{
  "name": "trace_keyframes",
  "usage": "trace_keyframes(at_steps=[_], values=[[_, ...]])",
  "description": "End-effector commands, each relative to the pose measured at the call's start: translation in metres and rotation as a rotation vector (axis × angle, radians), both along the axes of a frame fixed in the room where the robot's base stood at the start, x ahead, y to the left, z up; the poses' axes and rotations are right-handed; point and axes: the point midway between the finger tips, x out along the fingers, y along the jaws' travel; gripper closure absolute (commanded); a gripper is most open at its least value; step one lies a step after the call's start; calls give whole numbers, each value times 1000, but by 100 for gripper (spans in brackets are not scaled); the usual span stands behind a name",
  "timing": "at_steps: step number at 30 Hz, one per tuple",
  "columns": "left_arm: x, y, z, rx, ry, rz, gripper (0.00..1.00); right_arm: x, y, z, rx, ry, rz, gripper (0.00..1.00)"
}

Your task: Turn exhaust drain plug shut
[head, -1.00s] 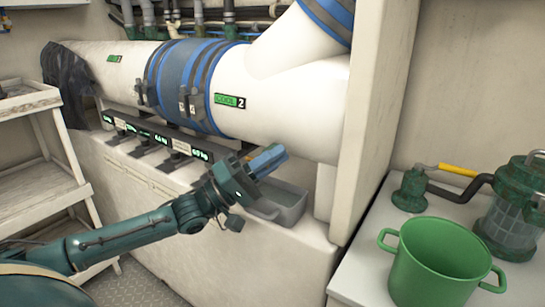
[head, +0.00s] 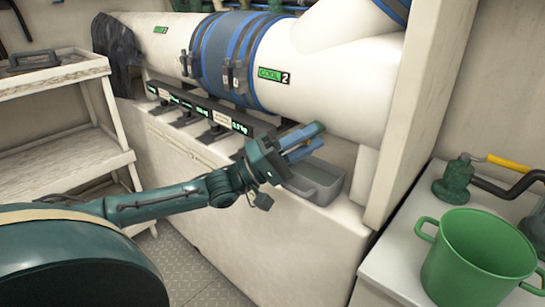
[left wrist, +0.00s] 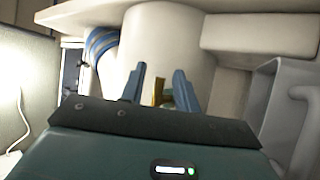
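A small brass-coloured piece, likely the drain plug (left wrist: 158,91), shows in the left wrist view in front of the white exhaust pipe (left wrist: 172,42). My left gripper (left wrist: 159,84) is open, with one blue finger on each side of the brass piece and a gap visible on both sides. Whether the piece lies fully between the fingertips or beyond them is unclear. In the head view the left gripper (head: 312,138) is under the white exhaust pipe (head: 335,85), and the plug is hidden there. My right gripper is not in view.
A grey tray (head: 330,193) sits just below and right of the left gripper. A row of labelled valves (head: 205,115) runs left of it. A white panel edge (head: 405,130) stands right. A green pot (head: 475,255) is on the right counter; white shelves (head: 60,130) stand left.

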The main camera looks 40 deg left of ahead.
Motion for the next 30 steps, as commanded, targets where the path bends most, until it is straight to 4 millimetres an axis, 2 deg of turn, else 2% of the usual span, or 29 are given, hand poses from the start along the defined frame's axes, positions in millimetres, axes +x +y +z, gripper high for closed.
trace_keyframes(at_steps=[18,24,30], values=[[-65,58,-44,3,3,2,69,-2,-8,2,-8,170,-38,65],[-75,66,-51,4,0,1,69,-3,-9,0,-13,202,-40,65],[-76,67,-53,3,-2,1,69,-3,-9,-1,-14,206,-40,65]])
